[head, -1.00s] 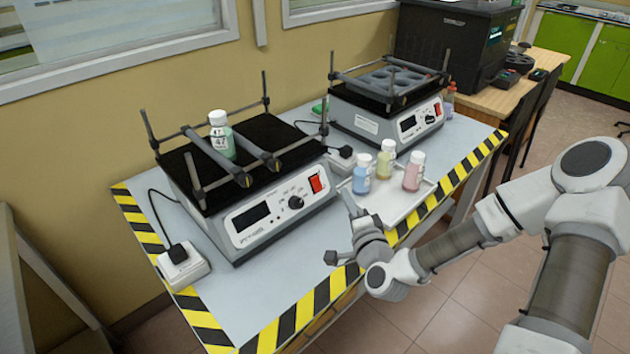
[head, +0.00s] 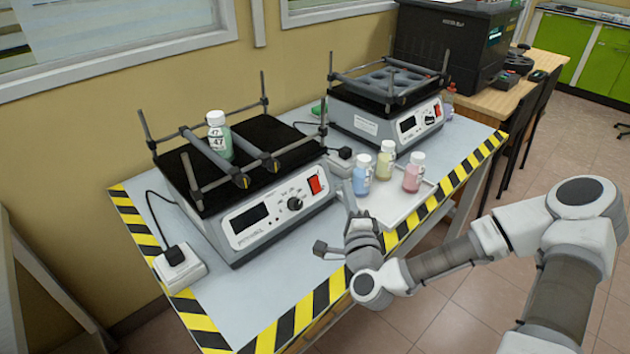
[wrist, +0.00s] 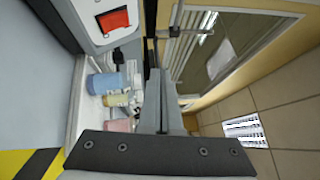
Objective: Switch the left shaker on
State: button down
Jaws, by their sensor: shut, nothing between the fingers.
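The left shaker (head: 275,223) stands on the table, with a dark display, a round knob (head: 295,204) and a red switch (head: 315,185) on its front panel. The display looks blank; which way the switch is set cannot be told. A bottle with green contents (head: 219,138) stands between the bars on its black top. My gripper (head: 348,190) is shut and empty, in front of the panel's right end and apart from the switch. In the wrist view the red switch (wrist: 114,20) is at upper left, beside my shut fingers (wrist: 158,75).
A white tray (head: 398,210) to the right of my gripper holds blue, yellow and pink bottles (head: 387,160). A second shaker (head: 388,118) stands behind them. A power socket block (head: 180,268) sits at the left. Striped tape edges the table; its front strip is clear.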

aim_at(316, 185)
jog(key=w+a+f+b, duration=0.2)
jog(key=w+a+f, duration=0.1)
jog(key=w+a, duration=0.2)
jog(key=shift+w+a, duration=0.15)
jog(key=shift+a, duration=0.05)
jog(key=shift+w, duration=0.1)
dwell(2.0)
jog(key=shift+w+a+f+b, duration=0.1)
jog(key=shift+w+a+b, duration=0.1)
jog(key=shift+a+b, duration=0.1)
